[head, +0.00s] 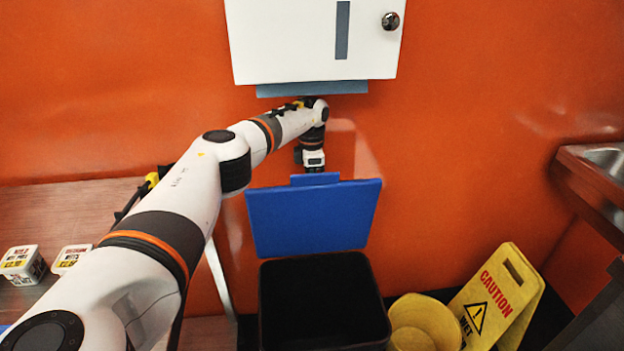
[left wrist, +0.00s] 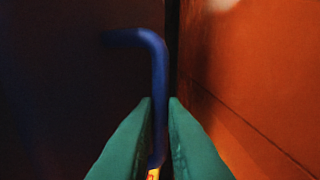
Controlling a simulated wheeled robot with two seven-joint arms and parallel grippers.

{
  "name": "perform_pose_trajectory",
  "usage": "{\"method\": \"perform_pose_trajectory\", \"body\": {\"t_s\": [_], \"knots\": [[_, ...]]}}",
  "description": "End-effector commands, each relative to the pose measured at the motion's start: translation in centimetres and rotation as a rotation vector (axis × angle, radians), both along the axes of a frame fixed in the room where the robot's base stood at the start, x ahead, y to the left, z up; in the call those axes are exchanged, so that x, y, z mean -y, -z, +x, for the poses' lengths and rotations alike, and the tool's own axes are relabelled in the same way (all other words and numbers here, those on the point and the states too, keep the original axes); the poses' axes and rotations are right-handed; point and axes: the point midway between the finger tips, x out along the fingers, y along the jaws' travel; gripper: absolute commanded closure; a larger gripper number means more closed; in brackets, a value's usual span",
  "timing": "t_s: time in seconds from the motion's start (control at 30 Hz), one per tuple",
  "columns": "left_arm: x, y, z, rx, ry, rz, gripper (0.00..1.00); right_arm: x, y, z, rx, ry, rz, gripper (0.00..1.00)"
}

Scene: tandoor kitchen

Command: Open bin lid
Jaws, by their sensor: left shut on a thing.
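The bin (head: 322,305) is a black, square-topped container at the bottom centre of the head view, with its dark inside showing. Its blue lid (head: 314,217) stands raised at the back of the bin, near the orange wall. My left gripper (head: 314,174) is at the lid's upper edge. In the left wrist view, the green fingers of my left gripper (left wrist: 162,130) are closed around a blue bent handle (left wrist: 157,75) of the lid. The fingertips hide part of the handle. My right gripper is not in view.
A white dispenser (head: 300,40) hangs on the wall above my left arm. A yellow bucket (head: 422,322) and a yellow caution sign (head: 498,298) stand right of the bin. A wooden counter (head: 85,208) with white tubs (head: 22,262) is at left. A sink counter (head: 595,170) is at right.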

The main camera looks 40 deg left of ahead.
Motion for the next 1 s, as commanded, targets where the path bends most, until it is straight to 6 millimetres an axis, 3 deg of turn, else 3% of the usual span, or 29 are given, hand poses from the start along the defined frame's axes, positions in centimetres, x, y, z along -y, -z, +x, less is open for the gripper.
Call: {"method": "perform_pose_trajectory", "body": {"t_s": [0.03,0.27,0.3,0.4,0.73,1.0], "knots": [[-0.1,0.9,-0.4,-0.018,0.001,0.006,1.00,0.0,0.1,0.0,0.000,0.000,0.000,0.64],[0.0,0.9,-0.4,-0.018,0.001,0.006,1.00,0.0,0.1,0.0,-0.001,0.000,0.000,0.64],[0.0,0.9,-0.4,-0.018,0.001,0.006,0.83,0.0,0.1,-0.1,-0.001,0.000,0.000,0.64],[0.0,0.8,-0.4,-0.016,0.002,0.004,0.67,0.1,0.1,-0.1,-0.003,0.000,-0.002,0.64],[0.0,0.1,-0.2,-0.009,0.001,0.001,0.67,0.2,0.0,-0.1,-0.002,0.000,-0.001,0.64],[-0.2,-4.0,0.1,-0.008,0.001,0.001,0.67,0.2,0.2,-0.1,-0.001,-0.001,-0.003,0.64]]}}
